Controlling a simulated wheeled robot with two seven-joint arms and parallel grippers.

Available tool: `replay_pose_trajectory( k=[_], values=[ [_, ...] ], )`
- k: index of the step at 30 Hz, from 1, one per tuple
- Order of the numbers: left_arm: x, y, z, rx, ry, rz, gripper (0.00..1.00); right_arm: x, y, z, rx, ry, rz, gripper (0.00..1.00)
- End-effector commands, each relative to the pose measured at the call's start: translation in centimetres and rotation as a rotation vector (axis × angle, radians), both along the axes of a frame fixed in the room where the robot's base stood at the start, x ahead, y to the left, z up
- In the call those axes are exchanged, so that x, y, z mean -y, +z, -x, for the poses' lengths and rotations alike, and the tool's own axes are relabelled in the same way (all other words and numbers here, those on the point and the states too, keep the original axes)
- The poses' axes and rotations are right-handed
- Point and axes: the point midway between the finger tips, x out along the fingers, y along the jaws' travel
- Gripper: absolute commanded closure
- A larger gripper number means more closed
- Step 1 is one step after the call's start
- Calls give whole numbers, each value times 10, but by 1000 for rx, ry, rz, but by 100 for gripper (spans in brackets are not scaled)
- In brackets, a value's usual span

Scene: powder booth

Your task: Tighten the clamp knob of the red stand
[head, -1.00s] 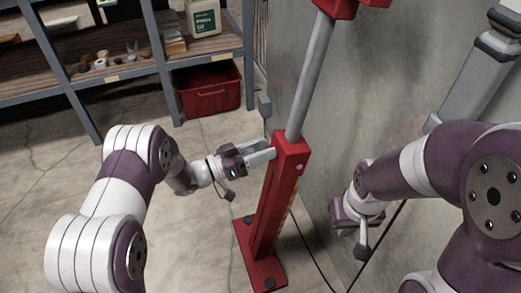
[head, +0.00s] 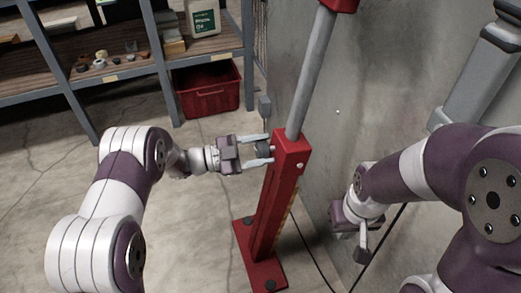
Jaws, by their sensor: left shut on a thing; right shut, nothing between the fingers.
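The red stand (head: 275,205) rises from a flat red base on the floor, with a grey pole (head: 312,75) coming out of its top. The dark clamp knob (head: 262,148) sits on the left side of the stand, near the top of its red post. My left gripper (head: 261,151) comes in from the left and is shut on the knob, one finger above it and one below. The fingers partly hide the knob. My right gripper (head: 363,256) is shut and empty, pointing down near the wall, to the right of the stand and apart from it.
A grey wall (head: 370,100) stands close behind and right of the stand. Grey shelving (head: 110,74) with small parts and a jug is at the back left. A red crate (head: 207,98) is on the floor beside it. Dark cables run along the floor at right.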

Motion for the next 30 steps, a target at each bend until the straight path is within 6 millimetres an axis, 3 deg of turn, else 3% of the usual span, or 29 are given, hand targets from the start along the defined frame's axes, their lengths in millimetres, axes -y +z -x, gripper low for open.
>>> replay_pose_trajectory(
  k=[12,30],
  values=[
    [1,0,2,196,-37,-60,77,0,-4,0,0,0,0,100],
    [1,0,2,231,-45,-73,77,0,-5,0,0,0,0,100]
  ],
)
